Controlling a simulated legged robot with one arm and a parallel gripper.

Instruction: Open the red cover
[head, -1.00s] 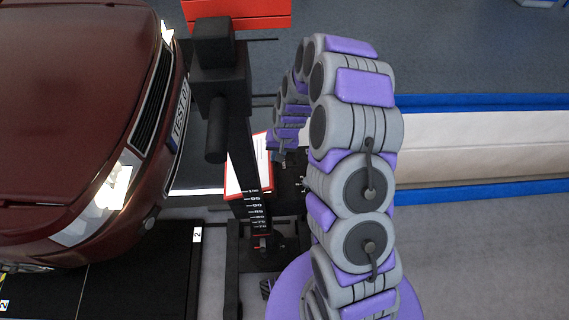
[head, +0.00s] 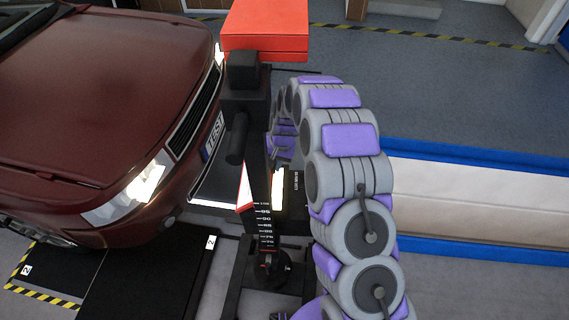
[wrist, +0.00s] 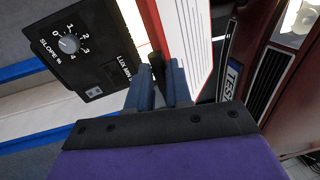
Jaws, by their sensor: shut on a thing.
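The red cover (wrist: 183,40) is a panel with red edges and a white, lined face in the wrist view. It stands swung out from the black box (wrist: 80,45) with the slope dial, with a bright gap between them. In the head view a small part of the cover (head: 246,190) shows beside the black post. My gripper (wrist: 160,82) has its blue fingers shut on a small black piece at the cover's edge, probably its handle. In the head view my fingertips are mostly hidden behind the post and arm.
A dark red car (head: 110,95) stands close on the left. The black post (head: 262,225) with a number scale rises between car and arm, topped by a red box (head: 265,30). A white and blue platform (head: 460,190) lies right. Grey floor is clear beyond.

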